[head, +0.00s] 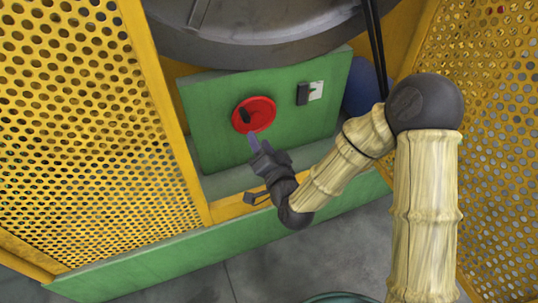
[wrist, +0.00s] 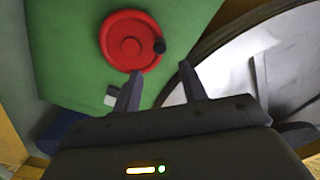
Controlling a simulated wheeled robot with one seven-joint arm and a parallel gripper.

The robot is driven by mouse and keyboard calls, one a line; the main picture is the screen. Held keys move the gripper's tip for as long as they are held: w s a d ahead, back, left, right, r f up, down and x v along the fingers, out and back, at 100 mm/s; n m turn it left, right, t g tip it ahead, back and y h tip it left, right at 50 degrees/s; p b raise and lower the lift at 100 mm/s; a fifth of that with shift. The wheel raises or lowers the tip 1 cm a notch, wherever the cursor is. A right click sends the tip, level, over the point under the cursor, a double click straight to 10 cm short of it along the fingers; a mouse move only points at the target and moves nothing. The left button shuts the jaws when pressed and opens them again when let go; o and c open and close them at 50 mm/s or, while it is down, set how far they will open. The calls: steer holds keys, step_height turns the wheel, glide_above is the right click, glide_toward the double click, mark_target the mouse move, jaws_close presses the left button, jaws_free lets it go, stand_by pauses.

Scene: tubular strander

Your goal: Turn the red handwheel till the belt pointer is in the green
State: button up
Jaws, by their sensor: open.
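The red handwheel (head: 262,112) sits on a green panel (head: 215,100), with a dark knob (wrist: 160,47) near its rim. It also shows in the wrist view (wrist: 125,30). My gripper (head: 253,139) is just below the wheel in the head view, open and empty. In the wrist view its fingers (wrist: 160,72) are apart, with the left tip near the wheel's rim; I cannot tell whether it touches. A small white plate (head: 317,90) beside a dark block (head: 303,95) is on the panel, right of the wheel. No pointer or green zone can be made out.
Yellow perforated guards (head: 85,120) stand left and right (head: 490,110) of the opening. A large dark drum (head: 260,30) is above the panel. A yellow ledge and a green beam (head: 180,258) run along the front. Grey floor lies below.

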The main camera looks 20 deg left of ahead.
steer(key=p+v, duration=0.5)
steer(key=shift+s+d+p, duration=0.1)
steer(key=shift+d+p, duration=0.05)
steer(key=shift+p, duration=0.15)
